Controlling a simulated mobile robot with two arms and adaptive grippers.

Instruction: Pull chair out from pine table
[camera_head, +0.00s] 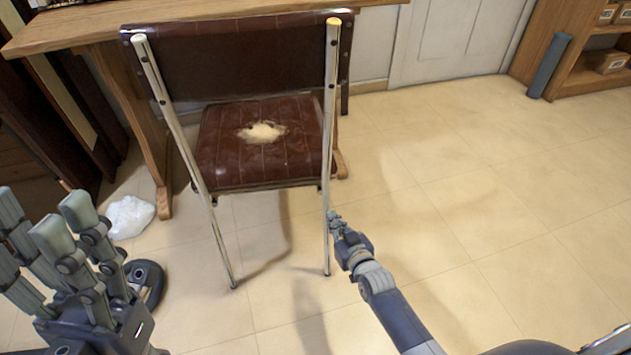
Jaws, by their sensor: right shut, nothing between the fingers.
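The chair (215,160) has chrome legs and a brown padded seat and back, with a torn pale patch on the seat. It stands upright, its back facing me, at the wooden table (75,28), whose top shows at upper left. My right gripper (335,220) is shut and empty beside the chair's near right leg (327,180); I cannot tell whether it touches the leg. My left gripper (45,225) is at lower left, apart from the chair, its fingers open and pointing up, with nothing seen between them.
A crumpled white bag (130,216) lies on the floor left of the chair, by the table's leg. A wooden shelf (560,45) with small boxes stands at upper right, a dark roll (550,66) leaning on it. The tiled floor (470,190) to the right is clear.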

